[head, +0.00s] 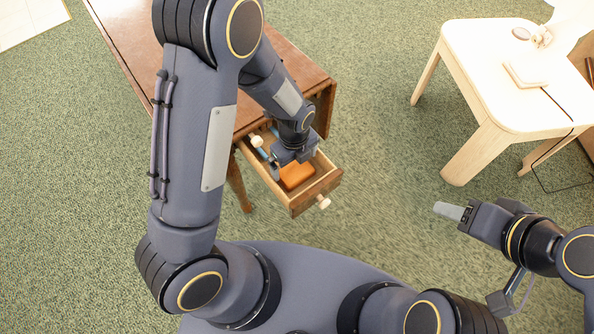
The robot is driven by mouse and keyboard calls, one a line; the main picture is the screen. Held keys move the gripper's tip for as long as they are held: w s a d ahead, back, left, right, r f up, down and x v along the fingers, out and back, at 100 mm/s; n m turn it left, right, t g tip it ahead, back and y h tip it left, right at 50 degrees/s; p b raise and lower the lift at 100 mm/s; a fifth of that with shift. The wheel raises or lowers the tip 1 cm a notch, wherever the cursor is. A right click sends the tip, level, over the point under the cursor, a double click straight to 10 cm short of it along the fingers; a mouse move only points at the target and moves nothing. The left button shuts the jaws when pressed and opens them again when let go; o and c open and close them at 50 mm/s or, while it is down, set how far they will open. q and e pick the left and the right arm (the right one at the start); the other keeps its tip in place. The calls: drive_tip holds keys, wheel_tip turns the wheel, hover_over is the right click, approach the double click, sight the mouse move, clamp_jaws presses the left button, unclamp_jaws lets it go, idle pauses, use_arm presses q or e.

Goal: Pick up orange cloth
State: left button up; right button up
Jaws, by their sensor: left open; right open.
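The orange cloth (297,175) lies folded inside the pulled-out drawer (318,190) of a brown wooden table. My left gripper (283,166) is open and reaches down into the drawer, just behind and left of the cloth. Its fingers are partly hidden by the wrist, and I cannot tell whether they touch the cloth. My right gripper (450,211) is open and empty, over the carpet right of the drawer.
The brown table (130,45) stands behind the drawer, partly covered by my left arm. A pale wooden table (480,60) with a book (526,74) on it stands at the upper right. Green carpet (370,110) between the tables is clear.

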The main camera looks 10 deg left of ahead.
sight(296, 171)
use_arm(q)
drive_tip(key=f, duration=0.4)
drive_tip(key=shift+d+f, duration=0.25)
drive_tip(key=c, duration=0.7)
wheel_tip(296, 171, up, 10)
drive_tip(key=shift+p, duration=0.45)
